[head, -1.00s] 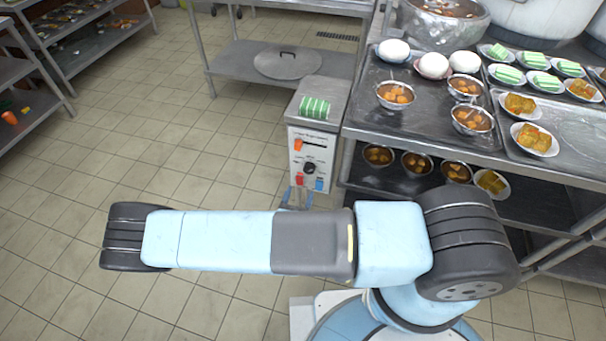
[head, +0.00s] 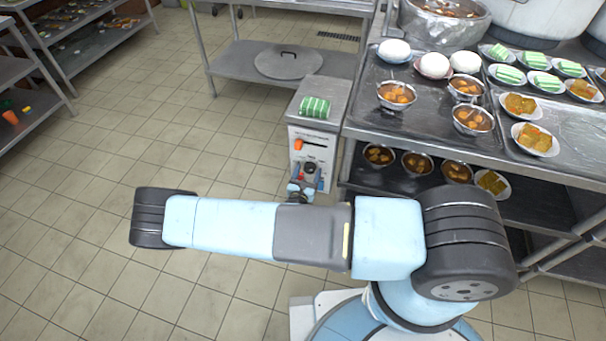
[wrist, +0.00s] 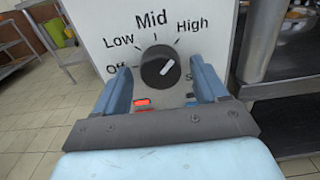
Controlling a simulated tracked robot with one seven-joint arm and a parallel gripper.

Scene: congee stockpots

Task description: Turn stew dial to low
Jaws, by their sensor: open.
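The stew dial (wrist: 160,66) is a round black knob with a white pointer mark, on a white panel labelled Off, Low, Mid and High. Its pointer slants up and right, toward High. In the head view the dial (head: 309,168) is on the front of the control box (head: 314,146). My gripper (wrist: 162,78) is open, with one blue finger to the left of the knob and one to the right. I cannot tell whether the fingers reach past its face; no contact shows. In the head view my gripper (head: 303,188) is at the panel, partly hidden by my arm.
A red switch (wrist: 143,102) sits below the dial, with an orange lever (head: 299,145) higher on the box. A green-striped item (head: 314,107) lies on top. A steel table (head: 420,140) with bowls and plates stands close on the right. The floor at left is clear.

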